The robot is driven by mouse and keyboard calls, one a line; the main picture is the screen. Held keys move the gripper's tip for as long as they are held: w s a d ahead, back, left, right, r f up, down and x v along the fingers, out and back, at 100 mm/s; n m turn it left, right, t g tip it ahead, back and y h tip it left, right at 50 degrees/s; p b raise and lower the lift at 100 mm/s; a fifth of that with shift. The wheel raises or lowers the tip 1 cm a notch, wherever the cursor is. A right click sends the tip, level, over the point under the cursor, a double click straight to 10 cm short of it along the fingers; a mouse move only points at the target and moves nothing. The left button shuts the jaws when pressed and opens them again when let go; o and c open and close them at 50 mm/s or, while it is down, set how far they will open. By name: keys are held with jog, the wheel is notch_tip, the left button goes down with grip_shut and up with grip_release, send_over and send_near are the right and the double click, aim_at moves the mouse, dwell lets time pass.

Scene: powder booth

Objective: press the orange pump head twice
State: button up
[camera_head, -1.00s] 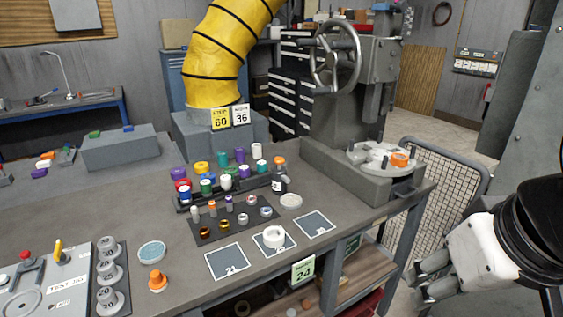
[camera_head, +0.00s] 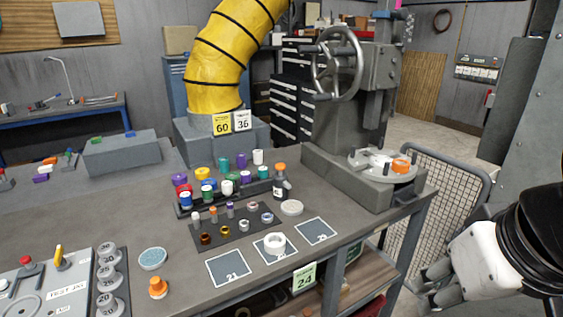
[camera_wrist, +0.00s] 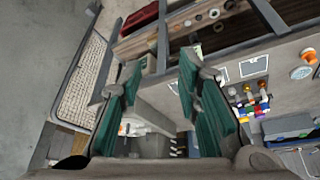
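An orange knob-like pump head (camera_head: 157,287) stands upright at the front of the grey table, in the lower left of the head view. It also shows at the right edge of the wrist view (camera_wrist: 308,55). My gripper (camera_head: 428,287) is at the lower right of the head view, off the table's right end and far from the pump head. In the wrist view its two green-padded fingers (camera_wrist: 158,68) are spread apart with nothing between them. A dark bottle with an orange cap (camera_head: 280,180) stands near the middle of the table.
A round blue-topped disc (camera_head: 152,258) and grey weights (camera_head: 108,278) sit near the pump head. A control panel (camera_head: 55,290) lies left of them. Racks of coloured caps (camera_head: 225,185) and marked squares (camera_head: 228,268) fill the middle. A handwheel press (camera_head: 350,120) stands at the right.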

grip_shut()
dwell(1.0)
